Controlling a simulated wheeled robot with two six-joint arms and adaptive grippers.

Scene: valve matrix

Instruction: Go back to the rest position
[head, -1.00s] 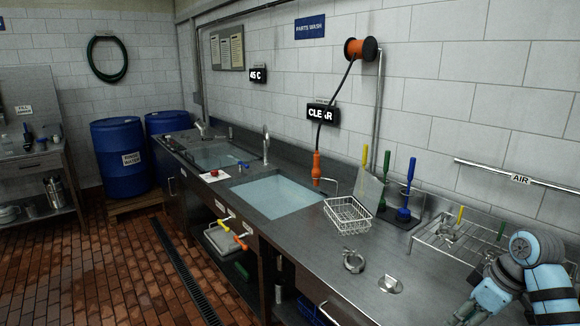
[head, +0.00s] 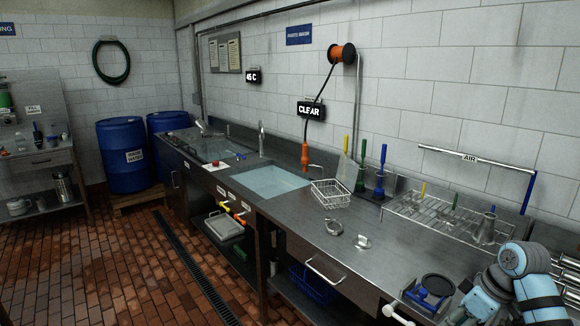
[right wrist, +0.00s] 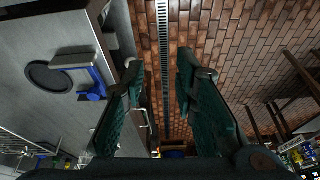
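My right arm, pale blue and grey, shows at the lower right of the head view, over the front part of the steel counter (head: 400,262). In the right wrist view my right gripper (right wrist: 161,75) is open, with its two dark green fingers wide apart. Nothing is between them, and they hang over the brick floor (right wrist: 235,45) beside the counter edge. My left gripper is in neither current view.
The counter carries a sink basin (head: 268,182), wire basket (head: 330,193), ring clamp (head: 334,227), drying rack (head: 445,213) and a blue fixture with a dark disc (head: 432,292). Blue barrels (head: 125,155) stand at the back left. The brick floor at left is free.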

